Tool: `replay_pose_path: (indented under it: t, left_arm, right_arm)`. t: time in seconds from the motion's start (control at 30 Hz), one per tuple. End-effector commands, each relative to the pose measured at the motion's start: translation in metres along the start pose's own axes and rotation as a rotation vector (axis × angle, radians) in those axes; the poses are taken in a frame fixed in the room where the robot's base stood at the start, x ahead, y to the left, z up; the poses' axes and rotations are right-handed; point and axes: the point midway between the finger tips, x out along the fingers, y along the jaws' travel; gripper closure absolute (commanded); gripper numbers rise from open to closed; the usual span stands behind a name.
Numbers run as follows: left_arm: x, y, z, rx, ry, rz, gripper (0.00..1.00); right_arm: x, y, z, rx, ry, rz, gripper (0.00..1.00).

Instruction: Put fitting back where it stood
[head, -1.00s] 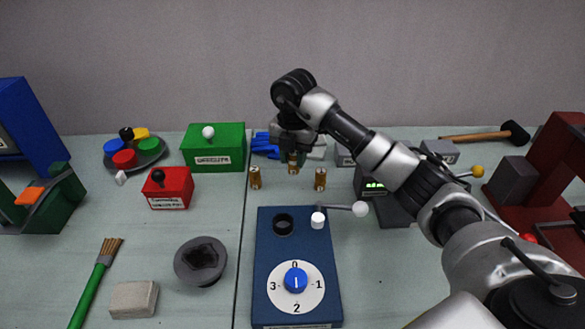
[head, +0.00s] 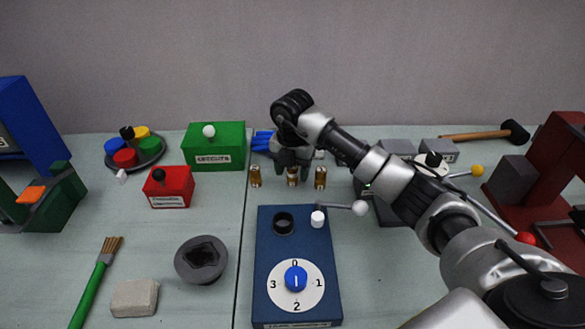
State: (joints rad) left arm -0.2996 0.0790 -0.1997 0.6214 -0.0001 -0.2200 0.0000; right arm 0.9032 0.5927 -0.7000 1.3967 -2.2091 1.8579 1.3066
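Three small brass fittings are in a row behind the blue pump box (head: 263,262): a left one (head: 255,177), a middle one (head: 293,177) and a right one (head: 320,178). My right gripper (head: 293,168) points down over the middle fitting and appears shut on its upper part. The fitting is upright, level with its two neighbours and at or very near the table. Its upper end is partly hidden by the fingers. The left and right fittings stand free on either side. My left gripper is not in view.
A green box (head: 222,160) and a red box (head: 168,190) stand to the left. Blue tubes (head: 262,141) lie behind the gripper. A white-knobbed lever (head: 345,207) sticks out from the pump box. My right arm covers part of the dark device at right.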

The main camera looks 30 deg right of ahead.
Motion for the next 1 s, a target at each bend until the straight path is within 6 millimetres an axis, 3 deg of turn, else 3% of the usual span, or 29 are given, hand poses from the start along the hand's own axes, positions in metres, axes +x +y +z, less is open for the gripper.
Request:
replay_pose_path:
  t: [0.33, 0.73, 1.0]
  left_arm:
    - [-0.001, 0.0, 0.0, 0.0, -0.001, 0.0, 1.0]
    - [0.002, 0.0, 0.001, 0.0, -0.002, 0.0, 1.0]
    - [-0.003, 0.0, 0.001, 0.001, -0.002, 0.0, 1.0]
  right_arm:
    - [-0.01, 0.0, 0.001, 0.0, -0.002, 0.002, 0.46]
    - [-0.092, 0.0, 0.001, 0.0, -0.005, 0.003, 0.46]
    - [-0.122, 0.0, 0.0, 0.0, -0.001, 0.0, 0.46]
